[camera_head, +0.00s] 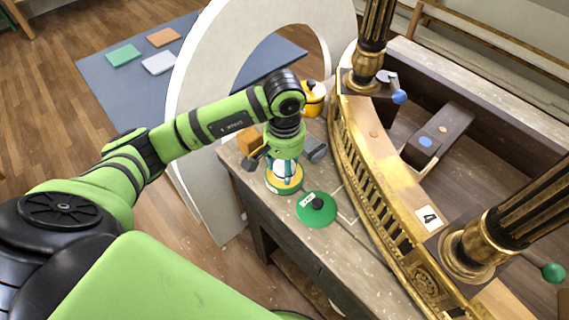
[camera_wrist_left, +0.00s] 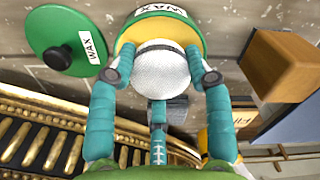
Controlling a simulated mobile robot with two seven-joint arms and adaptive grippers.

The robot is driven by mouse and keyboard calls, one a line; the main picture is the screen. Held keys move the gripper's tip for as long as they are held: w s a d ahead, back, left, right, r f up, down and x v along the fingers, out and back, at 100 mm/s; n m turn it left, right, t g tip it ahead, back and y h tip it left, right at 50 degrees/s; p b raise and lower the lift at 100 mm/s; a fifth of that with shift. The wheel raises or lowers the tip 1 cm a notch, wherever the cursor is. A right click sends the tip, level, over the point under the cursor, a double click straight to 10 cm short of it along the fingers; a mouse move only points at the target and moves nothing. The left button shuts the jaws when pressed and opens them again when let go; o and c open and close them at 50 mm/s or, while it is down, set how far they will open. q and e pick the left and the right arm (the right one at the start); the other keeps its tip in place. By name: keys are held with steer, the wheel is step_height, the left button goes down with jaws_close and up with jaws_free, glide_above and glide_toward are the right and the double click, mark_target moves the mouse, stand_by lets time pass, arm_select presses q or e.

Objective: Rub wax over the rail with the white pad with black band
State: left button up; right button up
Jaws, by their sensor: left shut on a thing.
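My left gripper (camera_head: 284,170) points down at the workbench and is shut on the white pad, whose round pale face (camera_wrist_left: 160,68) shows between the teal fingers (camera_wrist_left: 162,82) in the left wrist view. The pad is at the open wax tin (camera_head: 285,186), green-rimmed with a yellow inside, which also shows in the wrist view (camera_wrist_left: 198,38). I cannot tell whether the pad touches the wax. The tin's green lid (camera_head: 317,209) lies beside it. The curved gilt rail (camera_head: 365,178) runs to the right. My right gripper is not in view.
A yellow pot (camera_head: 314,98) and a wooden block (camera_head: 248,140) stand behind the tin. A white arch (camera_head: 200,110) rises at the left. Dark gilt columns (camera_head: 372,40) stand on the console, near a number card (camera_head: 429,218). Some bench (camera_head: 290,230) is bare in front.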

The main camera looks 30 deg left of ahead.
arm_select(q)
steer(key=shift+f+b, duration=0.1)
steer(key=shift+b, duration=0.3)
stand_by(1.4)
steer(key=shift+r+p, duration=0.4)
steer(key=shift+r, duration=0.45)
steer(key=shift+r+p, duration=1.05)
steer(key=shift+r, duration=1.7)
